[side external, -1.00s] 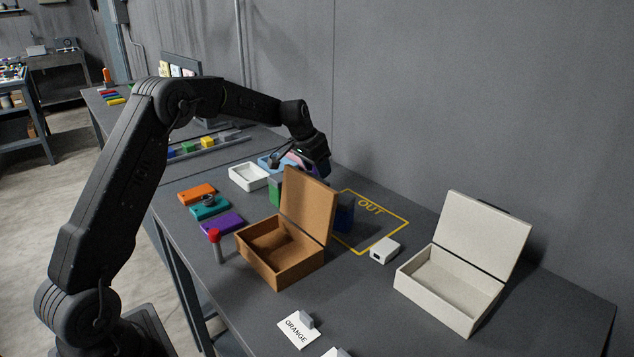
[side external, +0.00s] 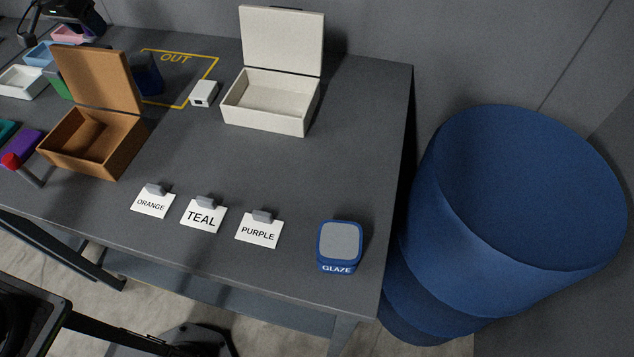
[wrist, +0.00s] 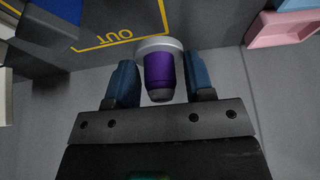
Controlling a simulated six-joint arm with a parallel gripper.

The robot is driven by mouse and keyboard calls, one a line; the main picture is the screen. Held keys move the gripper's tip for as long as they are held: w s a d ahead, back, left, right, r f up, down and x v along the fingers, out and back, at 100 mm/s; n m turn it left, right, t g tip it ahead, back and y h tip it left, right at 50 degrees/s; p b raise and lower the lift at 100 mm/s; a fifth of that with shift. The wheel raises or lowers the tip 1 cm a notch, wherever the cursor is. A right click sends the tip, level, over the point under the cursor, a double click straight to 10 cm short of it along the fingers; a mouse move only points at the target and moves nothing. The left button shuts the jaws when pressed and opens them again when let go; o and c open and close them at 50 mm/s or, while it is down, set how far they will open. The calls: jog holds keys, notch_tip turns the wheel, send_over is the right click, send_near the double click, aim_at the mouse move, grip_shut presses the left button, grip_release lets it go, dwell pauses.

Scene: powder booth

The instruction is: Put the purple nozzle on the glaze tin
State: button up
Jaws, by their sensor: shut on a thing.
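The purple nozzle (wrist: 160,72), with a pale grey collar at one end, sits between the two blue fingers of my gripper (wrist: 163,84) in the wrist view. My gripper is shut on it. In the side external view my gripper (side external: 88,18) is at the top left edge, partly cut off, near the pink tray; the nozzle cannot be made out there. The glaze tin (side external: 340,241), blue with a grey top and the word GLAZE, stands at the front right of the table, far from my gripper.
An open brown box (side external: 72,157), an open white box (side external: 265,119) and a small white block (side external: 204,93) stand between. ORANGE, TEAL and PURPLE cards (side external: 258,231) lie left of the tin. A blue drum (side external: 500,250) stands beyond the table's right edge. The table's middle is clear.

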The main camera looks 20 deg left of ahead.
jog(key=r, duration=1.1)
jog(key=shift+d, duration=0.35)
jog(key=d+m+h, duration=0.1)
jog(key=d+m, duration=0.3)
jog(key=d, duration=0.7)
jog(key=m+g+h, duration=0.3)
jog(key=m+g, duration=0.3)
jog(key=m, duration=1.1)
send_over(346, 244)
jog(key=a, duration=0.1)
jog(key=f, duration=1.2)
jog(key=shift+w+a+f, duration=0.15)
jog(key=shift+w, duration=0.05)
jog(key=shift+f, duration=2)
jog(key=shift+f, duration=0.2)
